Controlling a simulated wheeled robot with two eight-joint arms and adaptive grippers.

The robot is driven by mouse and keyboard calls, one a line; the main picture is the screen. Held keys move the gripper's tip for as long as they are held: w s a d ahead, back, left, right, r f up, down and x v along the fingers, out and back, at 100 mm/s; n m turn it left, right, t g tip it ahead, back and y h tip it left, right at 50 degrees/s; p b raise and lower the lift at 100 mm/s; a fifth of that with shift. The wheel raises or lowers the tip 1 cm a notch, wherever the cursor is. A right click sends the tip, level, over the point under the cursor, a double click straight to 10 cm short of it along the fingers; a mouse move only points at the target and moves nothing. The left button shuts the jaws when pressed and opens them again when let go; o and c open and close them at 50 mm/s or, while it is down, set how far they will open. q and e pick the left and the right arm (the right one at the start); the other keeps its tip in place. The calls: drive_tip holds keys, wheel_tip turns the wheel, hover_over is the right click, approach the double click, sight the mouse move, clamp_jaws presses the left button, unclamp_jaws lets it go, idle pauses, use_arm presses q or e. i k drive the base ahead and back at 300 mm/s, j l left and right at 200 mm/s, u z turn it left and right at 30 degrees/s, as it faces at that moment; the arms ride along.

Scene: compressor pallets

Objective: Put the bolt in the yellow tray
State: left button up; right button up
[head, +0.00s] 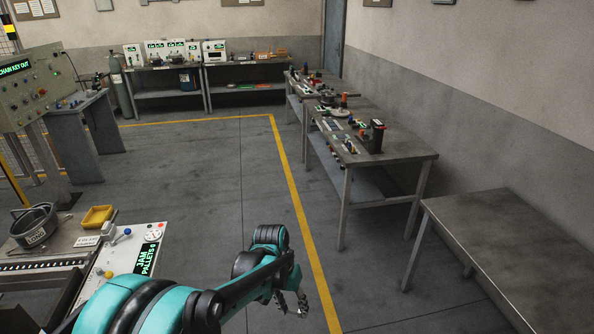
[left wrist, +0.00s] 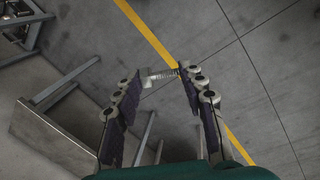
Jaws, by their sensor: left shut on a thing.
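The bolt (left wrist: 165,75) shows in the left wrist view as a small grey threaded piece. It lies crosswise between the tips of my left gripper (left wrist: 161,77), which is shut on it above the floor. In the head view my left gripper (head: 292,303) is at the bottom centre over the grey floor, and I cannot make out the bolt there. The yellow tray (head: 97,217) sits on the bench at the left of the head view, well to the left of my gripper. My right gripper is not in view.
Beside the tray are a round dark container (head: 34,226) and a white panel (head: 125,262) with a green display. A bare metal table (head: 510,235) stands at the right. Cluttered benches (head: 365,150) line the wall. The floor between is clear.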

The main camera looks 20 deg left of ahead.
sight(99, 220)
drive_tip(key=i+j+u, duration=0.2)
drive_tip(key=i+u, duration=0.85)
drive_tip(key=i, duration=0.55)
drive_tip(key=i+l+u, duration=0.15)
drive_tip(key=i, duration=0.6)
drive_tip(key=i+u, duration=0.3)
drive_tip(key=u, duration=0.15)
drive_tip(key=i+u, duration=0.25)
drive_tip(key=u, duration=0.2)
drive_tip(key=i+l+u, duration=0.25)
drive_tip(key=u, duration=0.2)
drive_tip(key=i+u, duration=0.65)
drive_tip(key=i, duration=0.05)
